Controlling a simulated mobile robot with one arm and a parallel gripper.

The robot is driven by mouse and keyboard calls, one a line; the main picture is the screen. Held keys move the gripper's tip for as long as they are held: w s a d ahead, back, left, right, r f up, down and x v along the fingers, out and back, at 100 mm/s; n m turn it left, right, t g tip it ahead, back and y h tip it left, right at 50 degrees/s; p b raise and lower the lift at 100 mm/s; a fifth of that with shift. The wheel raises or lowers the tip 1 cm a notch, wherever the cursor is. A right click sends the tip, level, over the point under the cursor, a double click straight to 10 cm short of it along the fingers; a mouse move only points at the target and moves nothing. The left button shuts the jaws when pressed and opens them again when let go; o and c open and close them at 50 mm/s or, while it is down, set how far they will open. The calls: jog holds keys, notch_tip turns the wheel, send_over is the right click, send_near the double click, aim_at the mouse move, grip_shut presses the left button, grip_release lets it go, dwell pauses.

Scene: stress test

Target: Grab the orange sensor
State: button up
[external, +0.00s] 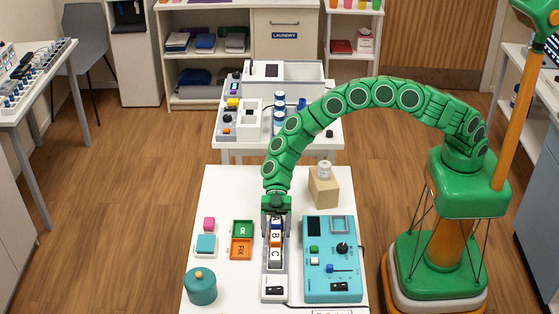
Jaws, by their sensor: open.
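A narrow grey fixture (274,291) stands on the white table. A short column of small blocks lettered A, B and C (276,240) sits in it, with orange, blue and white parts. The orange part is near the letter B; I cannot tell for certain which piece is the orange sensor. My gripper (275,228) points down over the far end of the fixture. It is open, with one finger on each side of the blocks near the letter A. My wrist hides the far end of the column. Contact between fingers and blocks cannot be made out.
A teal control box (331,285) stands close on the right, and a tan block with a white jar (323,187) behind it. A green OK tray (242,229) and orange FIX tray (241,249) lie left. A teal pot (201,287) is front left.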

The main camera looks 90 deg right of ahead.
jog(key=shift+a+f, duration=0.25)
jog(key=shift+a, duration=0.2)
jog(key=shift+c, duration=0.3)
jog(key=c, duration=1.1)
jog(key=shift+o, duration=0.2)
jog(key=shift+r, duration=0.2)
